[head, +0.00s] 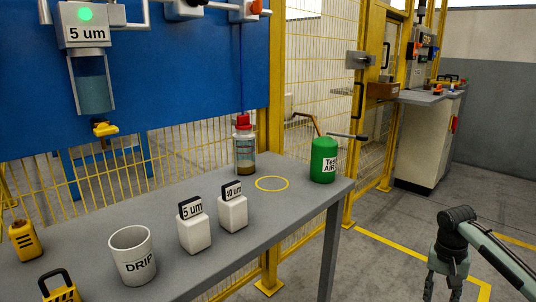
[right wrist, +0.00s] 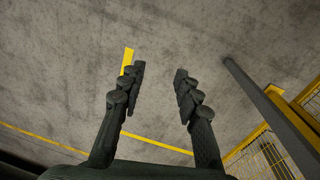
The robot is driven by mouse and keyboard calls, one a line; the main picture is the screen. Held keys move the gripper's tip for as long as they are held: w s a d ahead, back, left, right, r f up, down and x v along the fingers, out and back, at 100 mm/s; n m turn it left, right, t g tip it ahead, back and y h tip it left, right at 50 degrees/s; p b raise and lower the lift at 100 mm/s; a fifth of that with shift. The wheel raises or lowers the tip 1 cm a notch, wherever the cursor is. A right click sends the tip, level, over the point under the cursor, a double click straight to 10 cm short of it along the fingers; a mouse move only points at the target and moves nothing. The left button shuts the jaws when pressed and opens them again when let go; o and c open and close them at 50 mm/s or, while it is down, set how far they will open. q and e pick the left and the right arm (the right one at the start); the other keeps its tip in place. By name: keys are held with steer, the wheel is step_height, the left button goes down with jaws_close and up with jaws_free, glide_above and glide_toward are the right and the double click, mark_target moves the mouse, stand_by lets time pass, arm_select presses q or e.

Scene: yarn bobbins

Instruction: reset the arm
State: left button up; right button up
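My right gripper (head: 442,288) hangs at the lower right of the head view, beyond the right end of the table and over the floor. It points down and holds nothing. My left arm and gripper are not in the head view.
A grey table (head: 290,210) bears a white DRIP cup (head: 132,262), two labelled white blocks (head: 194,232), a red-capped bottle (head: 244,150) and a green Test AIR canister (head: 322,160). Floor right of the table is clear.

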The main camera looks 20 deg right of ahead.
steer(key=w+d+r+n+t+h, duration=0.7)
steer(key=w+d+r+n+h, duration=0.35)
steer(key=d, duration=0.45)
steer(key=s+a+f+n+g+y, duration=0.1)
steer(key=s+a+f+y, duration=0.25)
steer(key=a+f, duration=0.75)
steer(key=s+a+f+n+y, duration=0.2)
steer(key=s+a+f+y, duration=0.15)
steer(key=a+f, duration=0.8)
steer(key=s+a+f+y, duration=0.1)
steer(key=s+a+f, duration=0.2)
steer(key=s+a, duration=0.2)
steer(key=s+a+f+m+g+y, duration=0.1)
steer(key=s+a+f, duration=0.2)
steer(key=s+a, duration=0.3)
steer(key=s+a+f+g+y, duration=0.1)
steer(key=s+a+f, duration=0.2)
steer(key=s+a, duration=0.3)
steer(key=a, duration=0.3)
steer(key=shift+f, duration=0.2)
